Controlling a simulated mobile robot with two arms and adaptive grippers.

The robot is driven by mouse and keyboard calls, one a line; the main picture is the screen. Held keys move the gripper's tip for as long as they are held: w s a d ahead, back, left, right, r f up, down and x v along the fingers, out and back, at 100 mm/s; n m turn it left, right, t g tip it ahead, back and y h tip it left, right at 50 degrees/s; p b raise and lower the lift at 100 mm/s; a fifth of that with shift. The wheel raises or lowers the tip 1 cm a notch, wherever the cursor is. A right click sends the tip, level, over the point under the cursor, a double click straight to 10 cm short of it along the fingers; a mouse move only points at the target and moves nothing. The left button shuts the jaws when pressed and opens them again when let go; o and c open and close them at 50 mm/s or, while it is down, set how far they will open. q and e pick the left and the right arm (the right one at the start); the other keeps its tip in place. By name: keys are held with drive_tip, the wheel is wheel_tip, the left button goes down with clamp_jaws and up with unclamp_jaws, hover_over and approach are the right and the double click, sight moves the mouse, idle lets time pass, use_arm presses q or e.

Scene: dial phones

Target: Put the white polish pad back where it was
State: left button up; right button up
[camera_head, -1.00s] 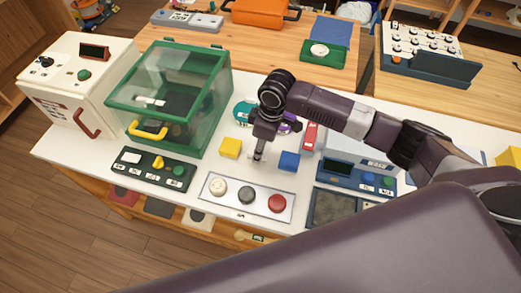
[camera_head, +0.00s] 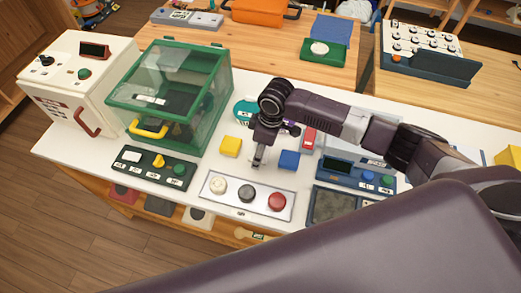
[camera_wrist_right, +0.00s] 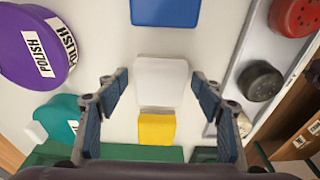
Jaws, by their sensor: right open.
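The white pad (camera_wrist_right: 161,80), a rounded white block, lies on the white table top in the right wrist view, between the yellow pad (camera_wrist_right: 157,130) and the blue pad (camera_wrist_right: 166,10). My right gripper (camera_wrist_right: 160,88) is open above it, with one finger on each side of the pad and visible gaps. I cannot tell the exact height. In the head view my right gripper (camera_head: 258,158) points down between the yellow pad (camera_head: 231,146) and the blue pad (camera_head: 289,159) and largely hides the white pad. My left gripper is not in view.
A purple disc (camera_wrist_right: 32,47) marked POLISH and a teal disc (camera_wrist_right: 58,122) lie beside the pads. A tray (camera_head: 229,202) with white, black and red round pieces is in front. A green clear-sided case (camera_head: 196,110) stands left, a blue device (camera_head: 349,174) right.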

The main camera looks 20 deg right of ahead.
sight(266, 153)
wheel_tip(266, 153, up, 12)
drive_tip(key=s+d+b, duration=0.1)
drive_tip(key=shift+d+b, duration=0.2)
drive_tip(key=shift+b, duration=0.1)
idle(0.6)
